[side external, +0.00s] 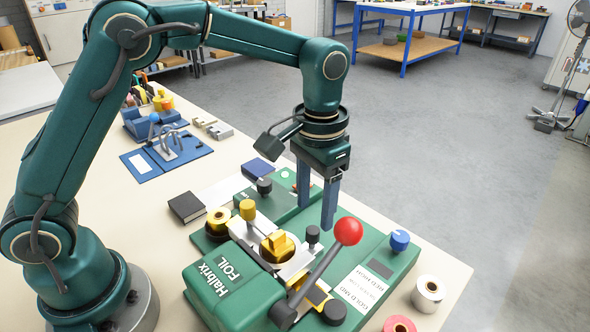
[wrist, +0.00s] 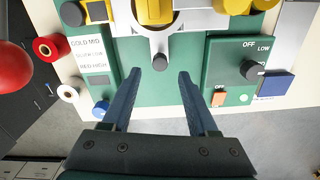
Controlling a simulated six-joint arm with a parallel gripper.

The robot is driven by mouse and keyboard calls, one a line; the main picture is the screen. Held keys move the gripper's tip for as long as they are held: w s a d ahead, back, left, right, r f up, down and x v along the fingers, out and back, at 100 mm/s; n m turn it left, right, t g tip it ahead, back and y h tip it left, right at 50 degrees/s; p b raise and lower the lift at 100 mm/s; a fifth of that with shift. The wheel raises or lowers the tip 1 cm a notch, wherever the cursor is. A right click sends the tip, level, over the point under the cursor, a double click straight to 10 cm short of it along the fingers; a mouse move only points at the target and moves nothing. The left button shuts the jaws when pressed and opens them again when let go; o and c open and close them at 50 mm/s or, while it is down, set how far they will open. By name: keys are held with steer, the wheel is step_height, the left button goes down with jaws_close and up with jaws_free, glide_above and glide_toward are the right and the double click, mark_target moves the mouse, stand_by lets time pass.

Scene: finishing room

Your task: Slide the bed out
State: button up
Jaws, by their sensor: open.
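The green foil press (side external: 222,283) stands on the bench. Its silver bed (side external: 297,264) lies low in the middle, with a yellow block (side external: 278,247) in a round seat near it. A small black knob (side external: 313,234) is at the bed's front end; it also shows in the wrist view (wrist: 160,62). My gripper (side external: 316,216) is open and points down just above the knob. In the wrist view my blue fingers (wrist: 160,73) are apart, one on each side of the knob, without visible contact. The bed's back part is hidden under the press.
A lever with a red ball (side external: 348,231) rises close beside my fingers. A blue knob (side external: 400,240) and foil rolls (side external: 428,294) stand to the right. A control box with a black dial (wrist: 253,70) and orange switch (wrist: 219,98) is on the other side. Green plate before the knob is bare.

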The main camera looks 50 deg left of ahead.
mark_target(313, 229)
steer(key=shift+f, duration=2.35)
jaws_close()
